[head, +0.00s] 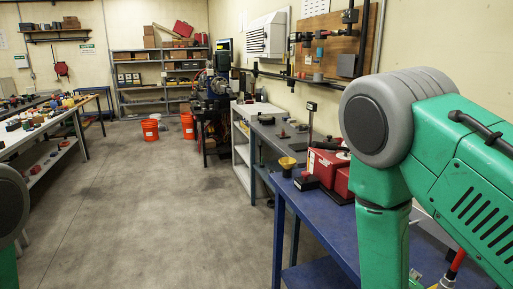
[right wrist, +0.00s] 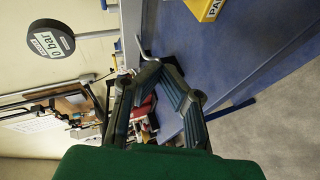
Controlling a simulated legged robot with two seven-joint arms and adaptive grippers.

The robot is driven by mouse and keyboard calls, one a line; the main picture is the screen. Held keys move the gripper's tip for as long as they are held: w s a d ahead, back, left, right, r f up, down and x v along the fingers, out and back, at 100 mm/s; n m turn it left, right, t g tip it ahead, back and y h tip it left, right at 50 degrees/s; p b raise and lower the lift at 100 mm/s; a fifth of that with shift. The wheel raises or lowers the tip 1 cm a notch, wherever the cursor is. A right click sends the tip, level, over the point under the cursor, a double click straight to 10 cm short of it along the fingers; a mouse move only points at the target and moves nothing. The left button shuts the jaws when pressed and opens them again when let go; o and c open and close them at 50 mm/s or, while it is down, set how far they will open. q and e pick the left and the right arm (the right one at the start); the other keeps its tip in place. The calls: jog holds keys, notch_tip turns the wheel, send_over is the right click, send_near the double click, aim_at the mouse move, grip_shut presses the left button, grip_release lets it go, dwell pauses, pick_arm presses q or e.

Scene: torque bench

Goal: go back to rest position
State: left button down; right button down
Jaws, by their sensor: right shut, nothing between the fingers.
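In the right wrist view my right gripper (right wrist: 148,68) has its two dark fingers brought together at the tips, with nothing seen held between them. Blue bench surface lies behind the fingers. In the head view my green right arm with its grey joint fills the right side, over the blue bench (head: 312,222); the right gripper itself does not show there. Only a little of my left arm shows at the left edge of the head view. My left gripper is out of view.
A red box-shaped device (head: 327,165) and a yellow funnel-shaped item (head: 287,163) stand on the right benches. A round gauge marked 0 bar (right wrist: 50,42) and a yellow box (right wrist: 205,8) show near the right gripper. Orange buckets (head: 150,130) stand far back. The middle floor is clear.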

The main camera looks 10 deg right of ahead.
jog(key=s+a+f+m+g+y, duration=0.1)
jog(key=s+a+f+g+y, duration=0.1)
jog(key=s+a+f+y, duration=0.35)
jog(key=s+a+f+m+g+y, duration=0.1)
jog(key=s+a+f+y, duration=0.1)
jog(key=s+f, duration=0.5)
jog(key=s+a+f+m+g+y, duration=0.1)
jog(key=s+a+f+g+y, duration=0.1)
jog(key=s+a, duration=0.3)
jog(key=s+a+f+m+g+y, duration=0.1)
jog(key=s+a+f+g+y, duration=0.15)
jog(key=s, duration=0.45)
notch_tip(320, 180, down, 15)
jog(key=w+b, duration=0.2)
jog(key=b, duration=1.3)
jog(key=shift+w+a+r+n+t, duration=0.2)
jog(key=shift+a+n+t, duration=0.1)
jog(key=shift+a+t, duration=0.15)
jog(key=shift+s+d, duration=0.1)
